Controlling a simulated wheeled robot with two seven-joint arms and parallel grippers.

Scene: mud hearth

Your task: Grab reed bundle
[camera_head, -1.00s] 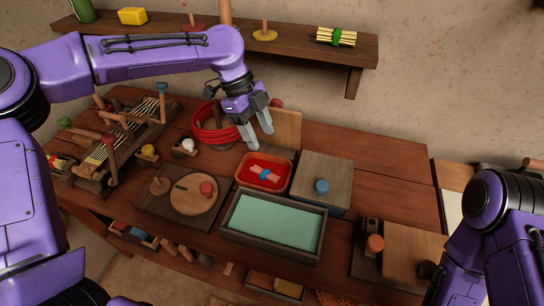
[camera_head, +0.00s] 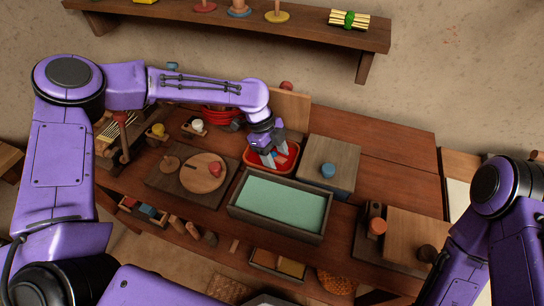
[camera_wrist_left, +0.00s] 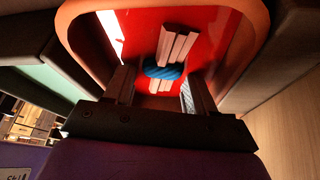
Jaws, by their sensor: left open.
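In the left wrist view, a bundle of pale pinkish sticks (camera_wrist_left: 178,45) with a blue band (camera_wrist_left: 165,72) lies in a red-floored tray with an orange rim (camera_wrist_left: 80,15). The head view shows this tray (camera_head: 291,165) too, but my left gripper (camera_head: 272,159) largely covers the bundle there. That gripper is open and points down over the tray. In the left wrist view its two fingers (camera_wrist_left: 158,88) stand on either side of the bundle's near end, with gaps between. Another bundle, of yellow sticks with a green band (camera_head: 348,19), lies on the wall shelf. My right gripper is out of frame.
A wooden box with a blue knob (camera_head: 329,170) stands right of the tray, and a green-floored open box (camera_head: 283,203) in front. A round board (camera_head: 203,173) is to the left and an upright wooden board (camera_head: 290,106) behind. The bench's back right is clear.

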